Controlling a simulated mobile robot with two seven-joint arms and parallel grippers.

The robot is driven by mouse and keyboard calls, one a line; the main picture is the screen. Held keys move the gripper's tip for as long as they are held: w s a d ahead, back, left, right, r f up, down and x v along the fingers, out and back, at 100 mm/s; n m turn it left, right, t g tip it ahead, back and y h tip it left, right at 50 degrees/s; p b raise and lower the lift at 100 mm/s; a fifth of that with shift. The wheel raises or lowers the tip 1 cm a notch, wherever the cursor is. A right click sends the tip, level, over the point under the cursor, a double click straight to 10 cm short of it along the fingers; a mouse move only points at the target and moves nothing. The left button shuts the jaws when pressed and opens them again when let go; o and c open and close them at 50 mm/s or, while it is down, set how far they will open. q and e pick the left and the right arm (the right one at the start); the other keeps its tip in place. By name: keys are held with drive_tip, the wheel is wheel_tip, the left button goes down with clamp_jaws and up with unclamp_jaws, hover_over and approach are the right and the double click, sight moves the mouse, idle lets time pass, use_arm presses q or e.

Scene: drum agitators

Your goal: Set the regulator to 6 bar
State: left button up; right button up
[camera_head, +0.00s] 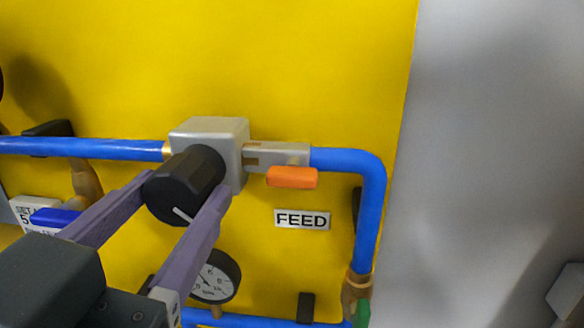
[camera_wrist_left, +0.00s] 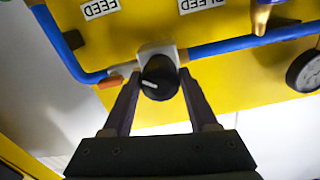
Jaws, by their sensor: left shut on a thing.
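The regulator is a grey block (camera_head: 238,130) on the blue pipe with a black ribbed knob (camera_head: 187,183) facing me. A white mark on the knob face points to the lower right in the head view. The knob also shows in the left wrist view (camera_wrist_left: 160,78). My left gripper (camera_head: 186,195) has its two purple fingers on either side of the knob and is shut on it. A round gauge (camera_head: 214,277) sits below, partly hidden by a finger; its reading is too small to tell. My right gripper is not in view.
A valve with an orange handle (camera_head: 292,177) sits right of the regulator, above a FEED label (camera_head: 302,219). A blue handle (camera_head: 55,217) is at the left. The blue pipe (camera_head: 371,220) bends down at the right. The yellow panel above is clear.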

use_arm(q)
drive_tip(key=m, duration=0.5)
drive_tip(key=shift+a+m, duration=0.1)
drive_tip(key=shift+m, duration=2.3)
drive_tip(key=o, duration=1.4)
